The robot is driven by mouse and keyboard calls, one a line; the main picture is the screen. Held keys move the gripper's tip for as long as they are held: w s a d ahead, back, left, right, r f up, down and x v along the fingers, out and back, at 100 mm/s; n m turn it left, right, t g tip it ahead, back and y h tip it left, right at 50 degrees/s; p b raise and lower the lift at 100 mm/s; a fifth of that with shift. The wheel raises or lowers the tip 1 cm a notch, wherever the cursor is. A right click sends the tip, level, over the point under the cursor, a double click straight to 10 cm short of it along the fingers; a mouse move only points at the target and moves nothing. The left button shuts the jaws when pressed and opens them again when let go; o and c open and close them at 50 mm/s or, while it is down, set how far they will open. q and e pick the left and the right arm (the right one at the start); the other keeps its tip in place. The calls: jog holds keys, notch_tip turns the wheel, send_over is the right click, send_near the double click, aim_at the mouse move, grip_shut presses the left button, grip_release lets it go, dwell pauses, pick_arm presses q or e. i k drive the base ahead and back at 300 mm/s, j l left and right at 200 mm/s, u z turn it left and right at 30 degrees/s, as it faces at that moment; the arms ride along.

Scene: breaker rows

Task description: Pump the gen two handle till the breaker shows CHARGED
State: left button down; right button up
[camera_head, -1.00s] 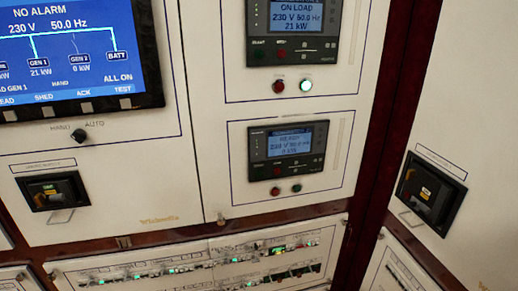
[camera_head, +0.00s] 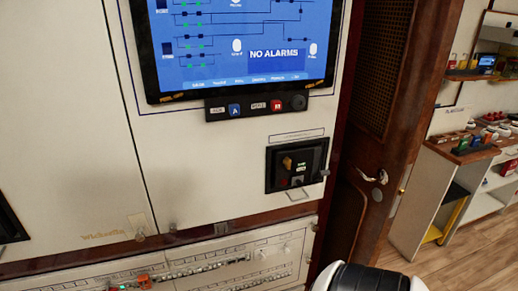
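A black breaker unit (camera_head: 297,165) is set in the white panel below the large screen, right of centre. It has an orange-yellow part on its face and a thin metal loop under it. Its label and indicator text are too small to read, so I cannot tell whether it is gen two. Part of another dark unit (camera_head: 10,222) is cut off at the left edge. Neither gripper is in view. A white and black rounded piece at the bottom, right of centre, looks like part of my own arm.
The large screen (camera_head: 240,40) reads NO ALARMS, with buttons (camera_head: 255,106) below it. A row of small breakers (camera_head: 200,268) runs along the lower panel. A wooden door (camera_head: 380,130) stands at right, with a workbench (camera_head: 475,150) and clear wooden floor (camera_head: 460,240) beyond.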

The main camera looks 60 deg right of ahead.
aim_at(321, 174)
jog(key=k+z, duration=0.2)
jog(key=z, duration=0.3)
jog(key=k+z, duration=0.25)
jog(key=z, duration=1.1)
